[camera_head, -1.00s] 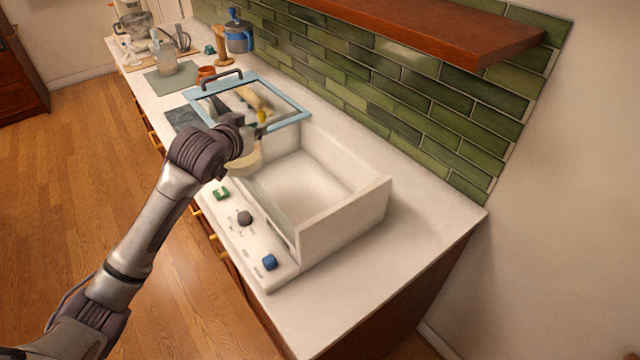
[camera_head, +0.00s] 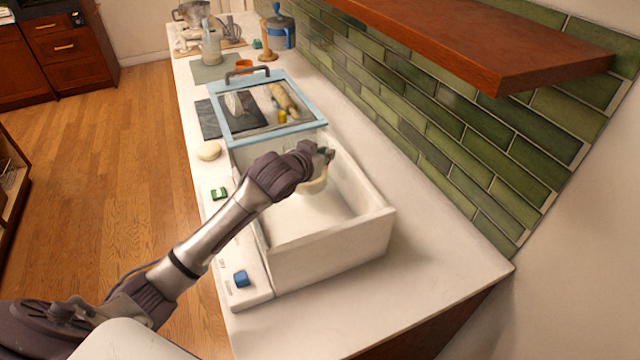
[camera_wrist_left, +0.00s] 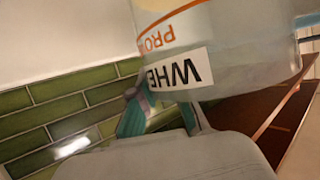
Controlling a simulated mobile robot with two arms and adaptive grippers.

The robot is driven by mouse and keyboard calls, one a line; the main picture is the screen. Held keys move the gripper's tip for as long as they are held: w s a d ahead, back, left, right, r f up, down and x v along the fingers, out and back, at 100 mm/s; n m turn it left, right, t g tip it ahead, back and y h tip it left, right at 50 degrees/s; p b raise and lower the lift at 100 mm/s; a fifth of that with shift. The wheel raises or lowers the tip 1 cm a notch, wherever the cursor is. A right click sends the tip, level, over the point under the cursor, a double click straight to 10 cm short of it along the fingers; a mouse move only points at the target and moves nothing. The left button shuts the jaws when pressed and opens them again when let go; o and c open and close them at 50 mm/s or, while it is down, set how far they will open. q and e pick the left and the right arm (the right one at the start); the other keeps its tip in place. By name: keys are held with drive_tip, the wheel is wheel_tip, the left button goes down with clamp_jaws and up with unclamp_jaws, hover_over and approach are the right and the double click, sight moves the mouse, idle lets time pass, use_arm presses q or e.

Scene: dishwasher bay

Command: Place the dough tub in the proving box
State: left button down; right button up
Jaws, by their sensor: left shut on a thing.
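The proving box (camera_head: 335,248) is a white box with an open top on the counter. Its blue-framed glass lid (camera_head: 312,112) stands open at the far end. My left gripper (camera_head: 325,156) is over the box opening and shut on the dough tub (camera_head: 314,186). Only a pale, curved part of the tub shows in the head view, partly hidden by my wrist. In the left wrist view the tub (camera_wrist_left: 245,45) is translucent, with a label reading "WHE" and orange print, tilted in the picture. I cannot tell whether it touches the box floor. My right gripper is not in view.
A green button (camera_head: 219,193) and a blue button (camera_head: 241,278) sit on the box's front panel. A pale round piece (camera_head: 209,151) lies left of the box. A rolling pin (camera_head: 284,98) shows behind the lid glass. A wooden shelf (camera_head: 480,45) overhangs the tiled wall.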

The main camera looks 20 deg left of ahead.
sight(323, 187)
use_arm(q)
wheel_tip(323, 187, down, 2)
wheel_tip(323, 187, down, 3)
drive_tip(key=shift+f+p, duration=0.1)
drive_tip(key=shift+p, duration=0.4)
drive_tip(key=shift+f, duration=0.4)
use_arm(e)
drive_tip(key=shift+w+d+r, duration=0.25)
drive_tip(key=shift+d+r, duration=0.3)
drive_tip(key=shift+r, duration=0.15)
use_arm(q)
drive_tip(key=shift+f, duration=0.1)
drive_tip(key=c, duration=1.2)
unclamp_jaws()
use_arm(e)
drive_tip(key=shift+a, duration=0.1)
